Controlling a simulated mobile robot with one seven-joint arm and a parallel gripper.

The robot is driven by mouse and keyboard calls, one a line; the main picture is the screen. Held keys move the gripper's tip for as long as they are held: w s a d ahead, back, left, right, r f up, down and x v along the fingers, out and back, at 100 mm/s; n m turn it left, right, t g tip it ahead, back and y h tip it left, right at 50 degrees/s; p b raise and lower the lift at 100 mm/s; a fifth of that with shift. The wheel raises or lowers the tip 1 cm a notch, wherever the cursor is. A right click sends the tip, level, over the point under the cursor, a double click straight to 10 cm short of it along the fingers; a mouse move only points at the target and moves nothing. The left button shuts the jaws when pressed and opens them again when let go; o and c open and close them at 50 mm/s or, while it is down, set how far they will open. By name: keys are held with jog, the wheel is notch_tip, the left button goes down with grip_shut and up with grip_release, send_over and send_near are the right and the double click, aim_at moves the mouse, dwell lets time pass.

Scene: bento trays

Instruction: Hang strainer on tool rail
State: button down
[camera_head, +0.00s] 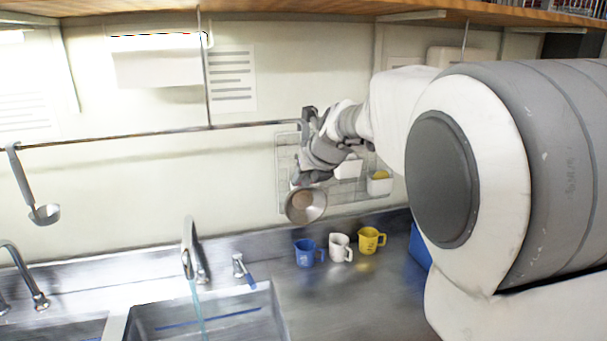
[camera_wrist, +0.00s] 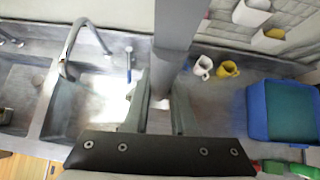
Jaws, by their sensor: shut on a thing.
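The strainer's round metal bowl (camera_head: 305,206) hangs below my gripper (camera_head: 312,170) in the head view, in front of the wall. My gripper is shut on its handle, mostly hidden there by the gripper. In the wrist view a wide grey bar, apparently the handle (camera_wrist: 174,45), runs up from between the fingers of my gripper (camera_wrist: 160,115). The tool rail (camera_head: 160,133) runs across the wall, and its right end meets a dark hook-like piece (camera_head: 308,115) above my gripper. I cannot tell whether this piece is over the rail or only in front of it.
A ladle (camera_head: 35,190) hangs at the rail's left. A wire rack with white bins (camera_head: 380,184) is on the wall behind my gripper. Blue (camera_head: 305,252), white (camera_head: 340,247) and yellow (camera_head: 371,240) cups stand on the counter below, beside the sink (camera_head: 210,310). A blue bin (camera_wrist: 285,110) stands right.

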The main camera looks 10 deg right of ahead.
jog(key=shift+w+r, duration=0.15)
jog(key=shift+w, duration=0.05)
jog(key=w+a+f+p, duration=0.1)
jog(key=w, duration=0.6)
jog(key=w+a+f+p, duration=0.1)
jog(key=w+a+p, duration=0.1)
jog(key=w, duration=0.6)
jog(key=shift+f, duration=0.35)
dwell(0.6)
jog(key=shift+a, duration=0.1)
jog(key=c, duration=0.7)
grip_release()
jog(key=shift+o, duration=0.2)
